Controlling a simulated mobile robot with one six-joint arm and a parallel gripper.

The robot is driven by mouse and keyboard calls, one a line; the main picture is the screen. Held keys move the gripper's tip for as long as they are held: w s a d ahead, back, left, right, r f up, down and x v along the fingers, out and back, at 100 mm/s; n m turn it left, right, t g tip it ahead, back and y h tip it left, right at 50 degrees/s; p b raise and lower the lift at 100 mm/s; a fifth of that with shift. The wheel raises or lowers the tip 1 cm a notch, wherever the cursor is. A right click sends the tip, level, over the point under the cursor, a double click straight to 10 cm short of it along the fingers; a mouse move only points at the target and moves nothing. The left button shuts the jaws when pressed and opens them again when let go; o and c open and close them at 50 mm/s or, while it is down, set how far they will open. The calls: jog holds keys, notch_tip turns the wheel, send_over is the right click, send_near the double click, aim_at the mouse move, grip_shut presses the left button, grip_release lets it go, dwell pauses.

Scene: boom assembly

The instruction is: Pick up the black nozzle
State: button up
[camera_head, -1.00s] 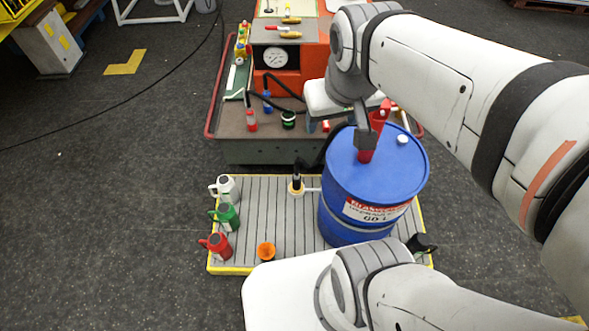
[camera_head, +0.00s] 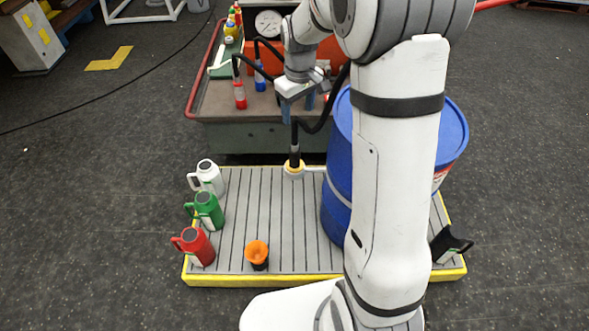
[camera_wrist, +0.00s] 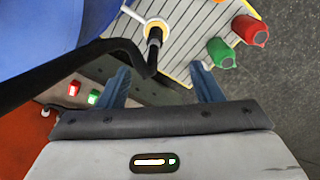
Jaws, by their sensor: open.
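The black nozzle (camera_head: 294,157) stands upright in a pale yellow ring holder (camera_head: 293,170) on the slatted pallet. A black hose runs from its top up and to the right. It also shows in the wrist view (camera_wrist: 154,40), beyond my fingers, with the thick hose crossing at left. My gripper (camera_head: 290,108) hangs above the nozzle, over the front of the cart. In the wrist view my two blue fingers (camera_wrist: 163,85) are spread apart with nothing held between them. The nozzle is apart from them.
A blue drum (camera_head: 338,165) stands right of the nozzle, partly hidden by my arm. White (camera_head: 207,177), green (camera_head: 206,211) and red (camera_head: 195,246) jugs line the pallet's left edge. An orange-and-black funnel (camera_head: 257,254) stands in front. The cart (camera_head: 250,137) is behind.

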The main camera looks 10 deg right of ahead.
jog(key=n+b, duration=0.1)
jog(key=b, duration=0.5)
send_near(295, 152)
jog(key=shift+g, duration=0.3)
jog(key=f, duration=0.2)
jog(key=w+f, duration=0.1)
jog(key=f, duration=0.2)
jog(key=shift+w+d+f, duration=0.15)
jog(key=shift+w+f, duration=0.1)
jog(key=shift+f, duration=0.05)
notch_tip(295, 152, down, 6)
jog(key=b, duration=0.3)
jog(key=shift+r, duration=0.15)
jog(key=shift+c, duration=0.4)
jog(key=c, duration=1.2)
